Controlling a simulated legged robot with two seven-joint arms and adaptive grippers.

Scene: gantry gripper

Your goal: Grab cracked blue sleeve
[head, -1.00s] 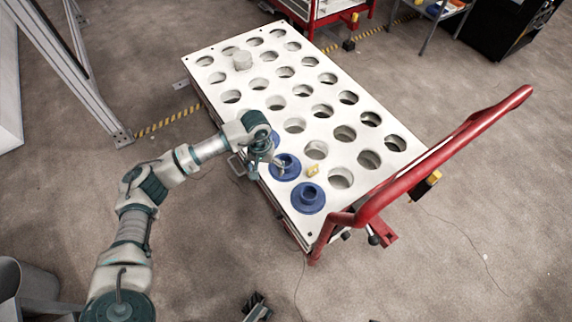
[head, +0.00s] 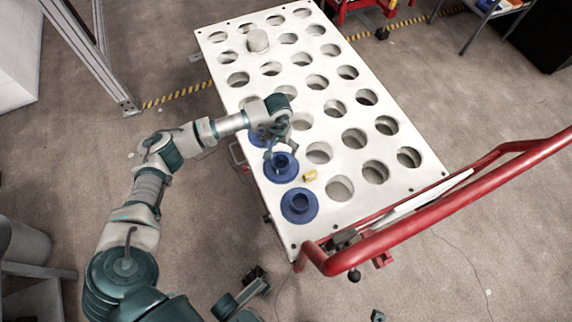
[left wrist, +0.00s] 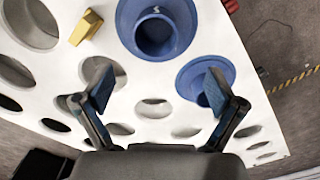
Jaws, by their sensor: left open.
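Three blue flanged sleeves sit along the near left edge of a white perforated plate: a front one (head: 300,205), a middle one (head: 281,167) and a far one (head: 258,137), partly hidden by my arm. My left gripper (head: 281,152) is open above the plate, beside the middle sleeve. In the left wrist view the middle sleeve (left wrist: 157,35) lies beyond the empty open fingers (left wrist: 157,93). The far sleeve (left wrist: 193,80) is partly behind the right-hand finger. A small pale mark shows on the middle sleeve; I cannot tell whether it is a crack. My right gripper (head: 255,276) shows small at the bottom.
A small yellow piece (head: 310,176) lies on the white plate (head: 355,205) near the middle sleeve. A red handrail (head: 440,210) borders the plate's right end. Several other holes are empty.

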